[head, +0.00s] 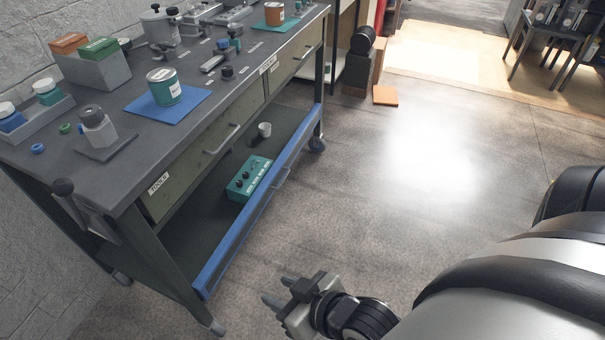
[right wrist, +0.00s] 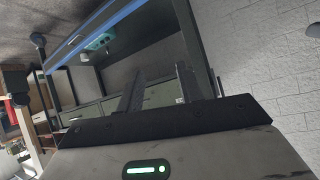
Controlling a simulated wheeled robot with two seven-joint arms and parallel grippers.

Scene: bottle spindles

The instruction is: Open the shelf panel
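The shelf panel (head: 245,225) is a long blue strip along the front edge of the cart's lower shelf (head: 195,228), with a small grey handle (head: 281,178). It stands upright along the edge. The panel also shows at the top of the right wrist view (right wrist: 100,30). My right gripper (head: 279,290) is open and empty, in front of the cart, apart from the panel and to the right of its near end. Its two separated fingers also show in the right wrist view (right wrist: 158,88). My left gripper is not in view.
A teal box with knobs (head: 249,178) and a small white cup (head: 264,129) stand on the lower shelf. Cans, blocks and fixtures crowd the cart's top (head: 150,130). Drawers with handles (head: 215,140) sit above the shelf. The floor (head: 400,190) right of the cart is clear.

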